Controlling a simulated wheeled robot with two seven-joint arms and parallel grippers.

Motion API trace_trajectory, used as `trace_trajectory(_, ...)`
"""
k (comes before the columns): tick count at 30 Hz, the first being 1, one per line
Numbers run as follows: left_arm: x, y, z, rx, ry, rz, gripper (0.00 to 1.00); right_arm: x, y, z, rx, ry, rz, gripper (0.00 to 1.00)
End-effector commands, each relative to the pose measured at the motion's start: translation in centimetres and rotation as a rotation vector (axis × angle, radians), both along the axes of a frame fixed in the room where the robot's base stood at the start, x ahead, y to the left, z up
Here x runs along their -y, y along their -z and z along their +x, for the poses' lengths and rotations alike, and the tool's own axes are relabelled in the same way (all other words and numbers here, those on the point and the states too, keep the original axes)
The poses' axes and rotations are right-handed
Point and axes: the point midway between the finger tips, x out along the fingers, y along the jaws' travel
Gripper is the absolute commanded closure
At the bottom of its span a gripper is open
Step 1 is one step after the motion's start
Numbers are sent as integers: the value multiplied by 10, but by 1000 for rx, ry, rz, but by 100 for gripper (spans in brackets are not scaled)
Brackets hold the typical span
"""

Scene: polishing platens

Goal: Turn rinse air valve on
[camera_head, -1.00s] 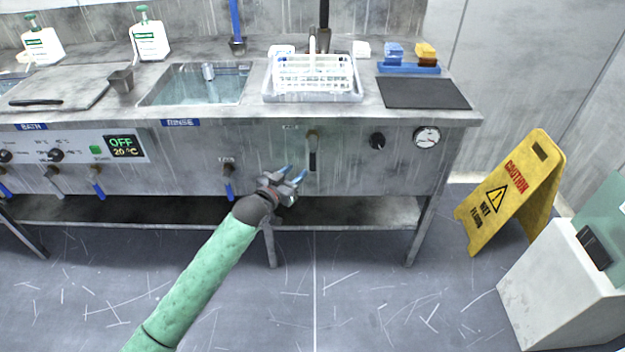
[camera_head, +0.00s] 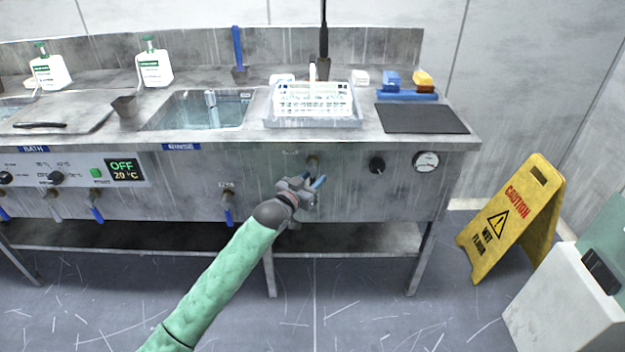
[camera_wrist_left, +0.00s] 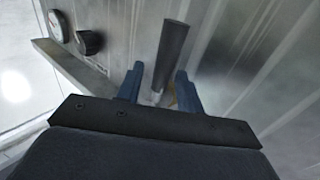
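The air valve (camera_head: 313,161) is on the front panel of the steel bench, below the rinse side's white rack. Its dark lever, which hung down a second ago, is now mostly hidden by my left gripper (camera_head: 317,182) in the head view. In the left wrist view the dark lever (camera_wrist_left: 172,52) shows between and beyond the two blue fingers of the left gripper (camera_wrist_left: 160,90). The fingers are apart, with visible gaps on both sides of the lever. I cannot tell whether either finger touches it. My right gripper is not in view.
A black knob (camera_head: 377,165) and a round gauge (camera_head: 426,161) are on the panel to the right. A blue-handled valve (camera_head: 228,210) is to the left, under the rinse sink (camera_head: 205,108). A yellow caution sign (camera_head: 510,220) stands on the floor at right.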

Motion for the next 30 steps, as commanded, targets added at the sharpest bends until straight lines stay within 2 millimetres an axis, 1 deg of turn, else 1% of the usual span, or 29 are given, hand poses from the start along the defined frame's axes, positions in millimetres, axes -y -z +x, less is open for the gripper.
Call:
trace_trajectory(7,1,0,1,0,0,0,63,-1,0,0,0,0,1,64)
trace_trajectory(8,1,0,1,0,0,0,65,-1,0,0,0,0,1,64)
trace_trajectory(9,1,0,1,0,0,0,73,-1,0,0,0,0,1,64)
trace_trajectory(13,1,0,1,0,0,0,98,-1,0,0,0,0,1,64)
trace_trajectory(14,1,0,1,0,0,0,100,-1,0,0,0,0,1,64)
trace_trajectory(23,1,1,1,-2,0,-13,100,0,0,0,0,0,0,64)
trace_trajectory(30,6,1,0,-2,0,-109,100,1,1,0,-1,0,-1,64)
